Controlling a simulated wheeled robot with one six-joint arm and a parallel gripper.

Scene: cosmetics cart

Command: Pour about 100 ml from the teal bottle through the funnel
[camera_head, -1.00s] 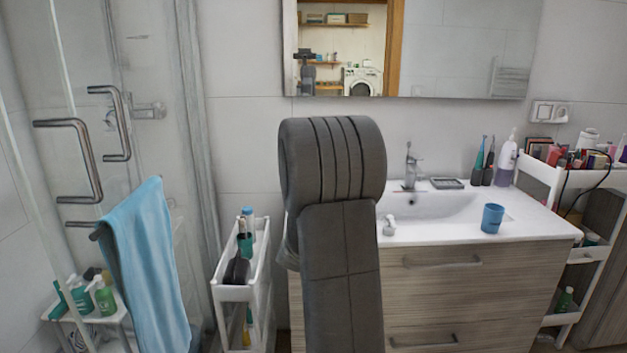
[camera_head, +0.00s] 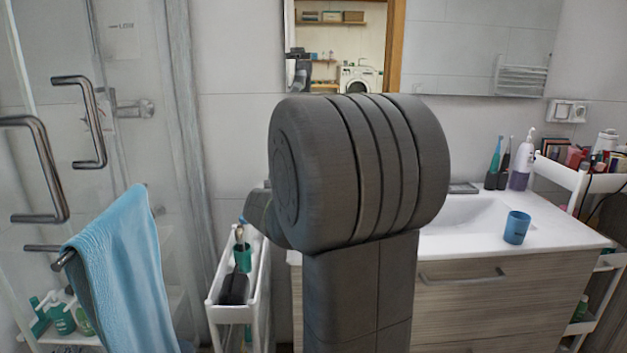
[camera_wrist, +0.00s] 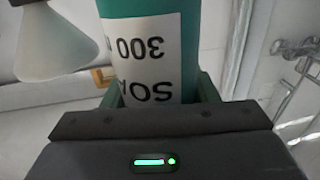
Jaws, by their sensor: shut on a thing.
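In the wrist view, my gripper (camera_wrist: 160,92) is shut on the teal bottle (camera_wrist: 150,8), whose white label reads "300" upside down in the picture. The pale, translucent funnel (camera_wrist: 52,48) is to the left of the bottle, apart from it, with its wide end toward the picture's bottom. What the funnel stands in is cut off by the frame. In the head view, my arm hides my gripper, the held bottle and the funnel.
A narrow white cart (camera_head: 262,290) stands left of my arm, with a teal item (camera_head: 243,257) and a dark item (camera_head: 234,287) in its top. A blue towel (camera_head: 125,270) hangs at left. A blue cup (camera_head: 516,228) stands on the washbasin counter (camera_head: 570,238).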

